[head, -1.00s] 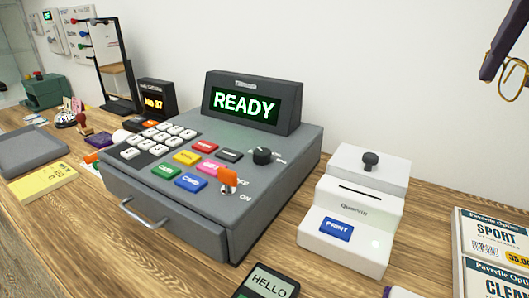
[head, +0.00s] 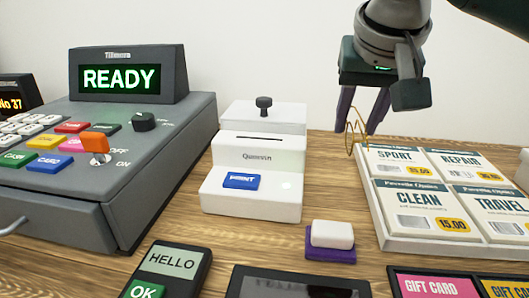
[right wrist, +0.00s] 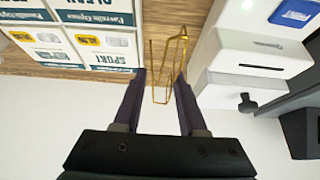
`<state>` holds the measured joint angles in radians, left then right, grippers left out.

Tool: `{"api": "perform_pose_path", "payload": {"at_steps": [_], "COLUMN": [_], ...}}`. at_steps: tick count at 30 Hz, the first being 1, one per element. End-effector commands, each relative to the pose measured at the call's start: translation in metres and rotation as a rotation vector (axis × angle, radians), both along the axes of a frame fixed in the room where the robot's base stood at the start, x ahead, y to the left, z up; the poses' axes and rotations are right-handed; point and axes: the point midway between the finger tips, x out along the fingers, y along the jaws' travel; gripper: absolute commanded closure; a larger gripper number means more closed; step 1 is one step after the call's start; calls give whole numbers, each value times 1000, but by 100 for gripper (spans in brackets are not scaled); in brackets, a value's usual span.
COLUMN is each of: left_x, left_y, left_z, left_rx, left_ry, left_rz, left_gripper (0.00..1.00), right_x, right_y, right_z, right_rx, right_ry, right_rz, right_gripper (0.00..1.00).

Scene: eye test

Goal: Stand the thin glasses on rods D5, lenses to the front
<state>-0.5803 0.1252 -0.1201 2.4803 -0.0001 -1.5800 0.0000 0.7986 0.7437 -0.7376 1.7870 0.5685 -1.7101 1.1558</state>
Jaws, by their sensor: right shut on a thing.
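The thin glasses (head: 352,136) have a fine gold frame. My right gripper (head: 359,124) is shut on them, its purple fingers pointing down in the head view. They hang between the fingers, near the back left corner of the price card board. In the right wrist view the gold frame (right wrist: 178,39) sticks out past the fingertips of my right gripper (right wrist: 161,75). Which way the lenses face is hard to tell. Rods D5 are in no current view. My left gripper is not in view.
A white printer (head: 257,178) stands left of the gripper, with a grey cash register (head: 150,160) further left. The price card board (head: 395,243) lies at the right. A purple pad with a white block (head: 332,234), a card terminal (head: 170,268) and gift cards (head: 436,287) are in front.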

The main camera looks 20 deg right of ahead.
Motion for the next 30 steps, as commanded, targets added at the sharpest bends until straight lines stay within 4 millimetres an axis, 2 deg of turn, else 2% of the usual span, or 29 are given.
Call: {"api": "perform_pose_path", "payload": {"at_steps": [1,3,11,16,19,30], "left_x": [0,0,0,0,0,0], "left_y": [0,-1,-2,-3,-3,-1], "left_z": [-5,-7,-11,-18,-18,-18], "left_rx": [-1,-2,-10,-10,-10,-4], "left_ry": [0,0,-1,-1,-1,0], "left_rz": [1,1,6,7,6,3], "left_gripper": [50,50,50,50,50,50], "right_x": [-1,-1,0,0,0,0], "right_y": [-1,-1,0,0,0,0], "right_z": [-16,-31,-58,-86,-93,-96], "right_rx": [-2,-1,0,0,1,0], "right_ry": [4,4,1,1,0,0], "right_rz": [-1,-1,0,0,0,0], "right_gripper": [100,100,100,100,100,100]}}
